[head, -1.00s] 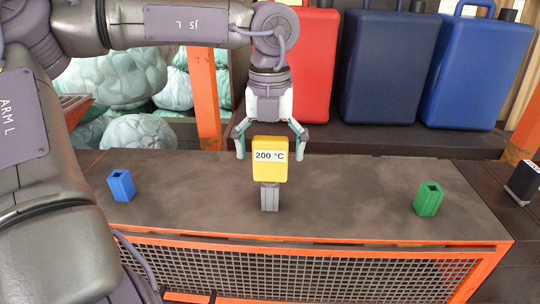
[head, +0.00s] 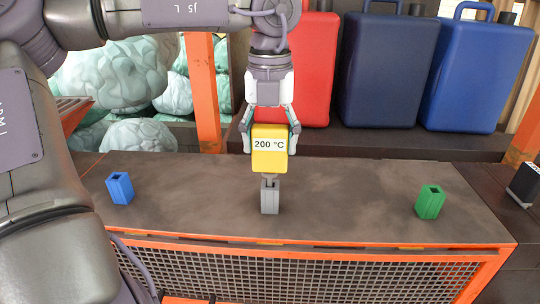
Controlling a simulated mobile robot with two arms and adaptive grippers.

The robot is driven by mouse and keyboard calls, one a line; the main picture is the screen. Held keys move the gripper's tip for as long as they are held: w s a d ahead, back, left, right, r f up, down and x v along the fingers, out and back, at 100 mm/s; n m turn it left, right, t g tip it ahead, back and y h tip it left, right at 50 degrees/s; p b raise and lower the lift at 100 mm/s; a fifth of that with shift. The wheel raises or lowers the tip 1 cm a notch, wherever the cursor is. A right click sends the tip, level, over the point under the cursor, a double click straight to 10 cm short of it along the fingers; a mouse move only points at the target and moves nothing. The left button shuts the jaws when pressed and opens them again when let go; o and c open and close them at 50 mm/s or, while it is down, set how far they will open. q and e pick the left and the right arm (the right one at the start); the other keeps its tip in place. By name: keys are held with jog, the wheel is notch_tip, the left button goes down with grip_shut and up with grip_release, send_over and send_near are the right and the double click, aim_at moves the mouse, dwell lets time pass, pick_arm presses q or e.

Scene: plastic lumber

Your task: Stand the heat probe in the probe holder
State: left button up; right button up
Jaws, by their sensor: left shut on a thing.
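The heat probe is a yellow block with a "200 °C" label (head: 269,160). It stands upright in the middle of the bench, over a grey square holder (head: 269,200). A short length of its thin stem shows between the yellow body and the holder's top; the stem's lower end is hidden, seemingly inside the holder. My left gripper (head: 270,138) comes down from above and is shut on the yellow body, one finger on each side. A blue holder (head: 120,188) stands at the left and a green holder (head: 430,202) at the right; both look empty. My right gripper is not in view.
The dark bench top (head: 345,195) is clear between the holders. An orange frame with mesh (head: 330,275) runs along its front. Red (head: 308,75) and blue canisters (head: 378,75) stand on a ledge behind. A small dark object (head: 522,182) sits at the far right.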

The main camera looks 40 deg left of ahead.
pick_arm(q)
notch_tip(320, 180, up, 8)
jog(key=shift+d+r+b, duration=0.1)
jog(key=shift+r+b, duration=0.05)
jog(key=shift+b, duration=0.15)
notch_tip(320, 180, up, 7)
jog(key=p, duration=0.6)
jog(key=shift+f, duration=0.2)
